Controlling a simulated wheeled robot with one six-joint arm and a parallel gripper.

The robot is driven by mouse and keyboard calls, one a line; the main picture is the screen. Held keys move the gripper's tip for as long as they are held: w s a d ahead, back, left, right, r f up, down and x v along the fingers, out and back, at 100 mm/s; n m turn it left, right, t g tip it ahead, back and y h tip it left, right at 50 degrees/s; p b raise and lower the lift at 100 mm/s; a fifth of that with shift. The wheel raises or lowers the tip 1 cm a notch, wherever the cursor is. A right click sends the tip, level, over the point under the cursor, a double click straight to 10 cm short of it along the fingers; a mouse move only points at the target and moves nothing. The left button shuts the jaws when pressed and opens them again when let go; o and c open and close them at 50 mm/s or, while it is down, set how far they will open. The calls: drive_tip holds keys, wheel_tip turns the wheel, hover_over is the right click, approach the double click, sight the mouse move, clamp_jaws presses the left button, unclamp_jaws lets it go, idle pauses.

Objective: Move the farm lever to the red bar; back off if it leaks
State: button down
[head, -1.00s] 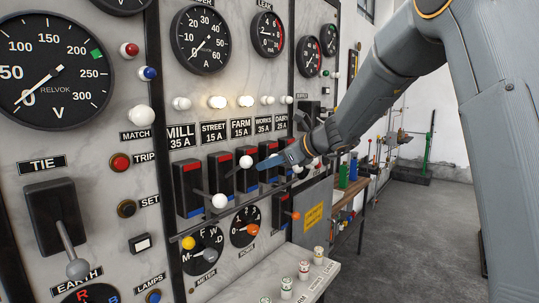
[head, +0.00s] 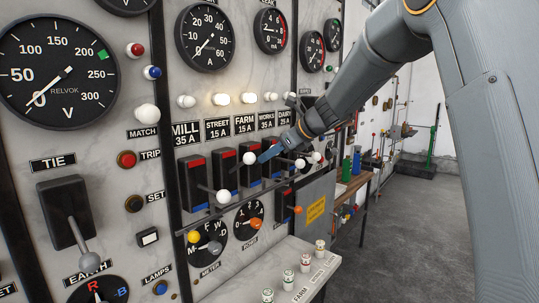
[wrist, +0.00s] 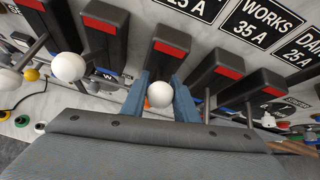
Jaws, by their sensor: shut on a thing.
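My gripper's blue fingers (wrist: 160,97) are shut around the white ball knob (wrist: 160,94) of the farm lever, third switch in the row. Its black box has a red bar (wrist: 170,49) at the top; the knob stands out below it in the wrist view. In the head view my gripper (head: 266,154) hides the knob, and the FARM 15 A plate (head: 245,125) is above. The leak dial (head: 271,30) is at the top; its needle seems to point low left, but is too small to read exactly.
The street lever's white knob (head: 250,158) is close left of my gripper. The mill knob (head: 222,197) is lower left. The works and dairy switches are close on the right. A marble shelf (head: 262,268) juts out below. Open floor (head: 400,240) lies to the right.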

drive_tip(key=c, duration=1.4)
unclamp_jaws()
drive_tip(key=shift+r, duration=0.1)
drive_tip(key=b+v, duration=0.3)
drive_tip(key=v, duration=0.4)
drive_tip(key=shift+s+d+r, duration=0.2)
drive_tip(key=shift+r, duration=0.05)
drive_tip(key=shift+f, duration=0.1)
drive_tip(key=s+d+f+n+g+h+b, duration=0.2)
drive_tip(key=s+f+n, duration=0.35)
drive_tip(key=f, duration=0.55)
drive_tip(key=s+d+f+n+g+h+b, duration=0.15)
drive_tip(key=s+f+n, duration=0.35)
drive_tip(key=f, duration=0.6)
drive_tip(key=s+d+f+n+g+h+b, duration=0.1)
drive_tip(key=s+d+f+n+h+b, duration=0.1)
drive_tip(key=s+f+n, duration=0.5)
drive_tip(key=s+d+f+n+g+h+b, duration=0.1)
drive_tip(key=s+d+f+n+h+b, duration=0.1)
drive_tip(key=s+f+n, duration=0.4)
drive_tip(key=s+d+f+b, duration=0.1)
drive_tip(key=s+d+f, duration=0.1)
drive_tip(key=s+f, duration=0.3)
drive_tip(key=shift+s+d+f+n, duration=0.2)
drive_tip(key=shift+s+d+n, duration=0.15)
drive_tip(key=shift+s, duration=0.8)
